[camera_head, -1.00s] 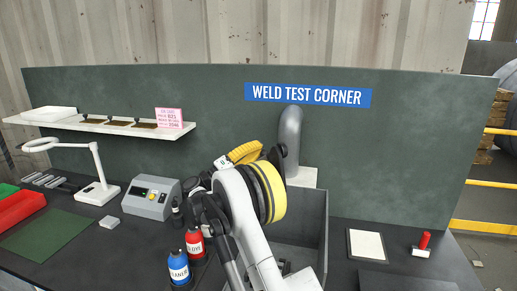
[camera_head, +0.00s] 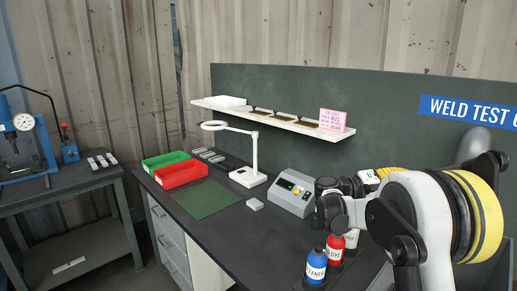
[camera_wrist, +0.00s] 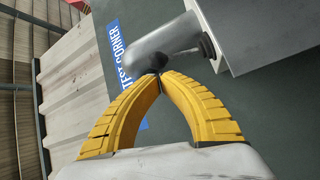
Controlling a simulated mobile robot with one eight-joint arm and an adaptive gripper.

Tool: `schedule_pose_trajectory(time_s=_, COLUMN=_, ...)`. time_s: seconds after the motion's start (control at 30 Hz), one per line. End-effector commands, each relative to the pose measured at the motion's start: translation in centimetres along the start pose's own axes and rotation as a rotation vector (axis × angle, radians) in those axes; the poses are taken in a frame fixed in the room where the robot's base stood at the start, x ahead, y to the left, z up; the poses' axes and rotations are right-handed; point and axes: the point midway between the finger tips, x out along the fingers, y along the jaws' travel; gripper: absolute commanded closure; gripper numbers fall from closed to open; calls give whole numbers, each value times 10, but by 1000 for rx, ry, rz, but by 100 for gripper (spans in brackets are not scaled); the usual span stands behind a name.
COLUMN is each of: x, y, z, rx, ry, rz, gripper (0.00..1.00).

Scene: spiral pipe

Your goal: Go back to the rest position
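My gripper shows in the wrist view (camera_wrist: 160,75) with its two yellow fingers curved together and their tips meeting. No object is visible between them. In the head view only a bit of its yellow (camera_head: 388,172) shows behind my arm; its tips are hidden there. A grey bent metal pipe (camera_wrist: 165,42) is beyond the fingertips in the wrist view. The pipe's top also shows at the right edge of the head view (camera_head: 474,146), partly covered by my arm.
The dark bench holds a blue bottle (camera_head: 316,266), a red bottle (camera_head: 336,247), a grey control box (camera_head: 291,196), a magnifier lamp (camera_head: 246,177), and red (camera_head: 181,175) and green (camera_head: 160,160) trays. A shelf (camera_head: 270,118) hangs above. A side table (camera_head: 65,184) stands at left, across a floor gap.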

Motion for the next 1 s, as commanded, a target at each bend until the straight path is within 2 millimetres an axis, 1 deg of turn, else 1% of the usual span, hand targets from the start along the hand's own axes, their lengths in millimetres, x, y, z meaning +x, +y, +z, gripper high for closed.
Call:
schedule_pose_trajectory(time_s=0.03, x=-2, y=9, z=12, rx=-7, ry=3, rz=-87, gripper=100)
schedule_pose_trajectory(time_s=0.17, x=-16, y=15, z=46, rx=-15, ry=17, rz=-326, gripper=100)
schedule_pose_trajectory(time_s=0.27, x=-37, y=17, z=77, rx=-10, ry=34, rz=-507, gripper=100)
schedule_pose_trajectory(time_s=0.37, x=-65, y=17, z=112, rx=6, ry=54, rz=-686, gripper=100)
schedule_pose_trajectory(time_s=0.4, x=-78, y=16, z=126, rx=14, ry=63, rz=-756, gripper=100)
schedule_pose_trajectory(time_s=0.47, x=-100, y=15, z=148, rx=33, ry=77, rz=-860, gripper=100)
schedule_pose_trajectory(time_s=0.5, x=-115, y=14, z=164, rx=46, ry=86, rz=-930, gripper=100)
schedule_pose_trajectory(time_s=0.57, x=-139, y=12, z=186, rx=70, ry=100, rz=-1031, gripper=100)
schedule_pose_trajectory(time_s=0.6, x=-155, y=11, z=201, rx=88, ry=110, rz=-1098, gripper=100)
schedule_pose_trajectory(time_s=0.67, x=-181, y=8, z=224, rx=120, ry=124, rz=-1197, gripper=100)
schedule_pose_trajectory(time_s=0.7, x=-198, y=7, z=238, rx=143, ry=134, rz=-1261, gripper=100)
schedule_pose_trajectory(time_s=0.8, x=-236, y=3, z=269, rx=202, ry=154, rz=-1403, gripper=100)
schedule_pose_trajectory(time_s=0.9, x=-267, y=0, z=291, rx=257, ry=169, rz=-1513, gripper=100)
schedule_pose_trajectory(time_s=1.0, x=-287, y=-2, z=305, rx=298, ry=177, rz=-1585, gripper=100)
